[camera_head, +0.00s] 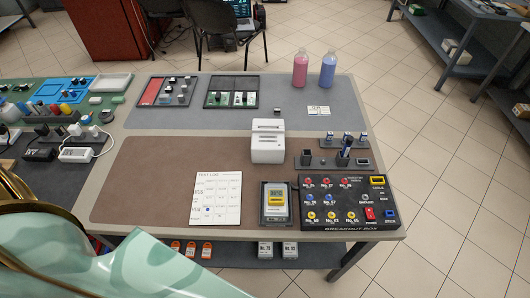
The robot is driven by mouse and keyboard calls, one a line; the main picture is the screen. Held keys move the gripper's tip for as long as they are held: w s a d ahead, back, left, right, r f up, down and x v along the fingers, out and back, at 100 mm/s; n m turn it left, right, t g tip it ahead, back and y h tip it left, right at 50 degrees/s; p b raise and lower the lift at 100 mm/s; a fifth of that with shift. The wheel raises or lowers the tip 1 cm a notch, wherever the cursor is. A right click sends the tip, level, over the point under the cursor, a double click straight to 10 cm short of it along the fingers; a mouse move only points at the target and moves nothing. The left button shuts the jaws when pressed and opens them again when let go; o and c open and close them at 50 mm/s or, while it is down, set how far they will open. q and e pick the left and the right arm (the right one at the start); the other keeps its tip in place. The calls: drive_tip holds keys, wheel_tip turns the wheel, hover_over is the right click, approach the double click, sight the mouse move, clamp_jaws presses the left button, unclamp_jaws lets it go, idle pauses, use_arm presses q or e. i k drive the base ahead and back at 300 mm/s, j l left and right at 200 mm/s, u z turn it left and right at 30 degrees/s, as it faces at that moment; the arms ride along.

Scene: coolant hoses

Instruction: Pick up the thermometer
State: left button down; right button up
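What looks like the thermometer, a yellow-and-grey handheld meter (276,202) with a small display, lies face up in a dark tray (264,222) near the table's front edge. It sits between the paper test log and the black breakout box. Its display is too small to read surely. Neither of my grippers shows. A pale green and gold part of my own body fills the lower left corner, well apart from the meter.
The breakout box (348,205) stands close right of the meter, and a white printer (268,142) stands behind it. The test log (215,198) lies left. Pink (300,69) and blue (328,71) bottles stand at the back. The brown mat (150,185) is mostly clear.

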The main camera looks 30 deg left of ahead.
sight(276, 197)
drive_tip(key=u, duration=0.7)
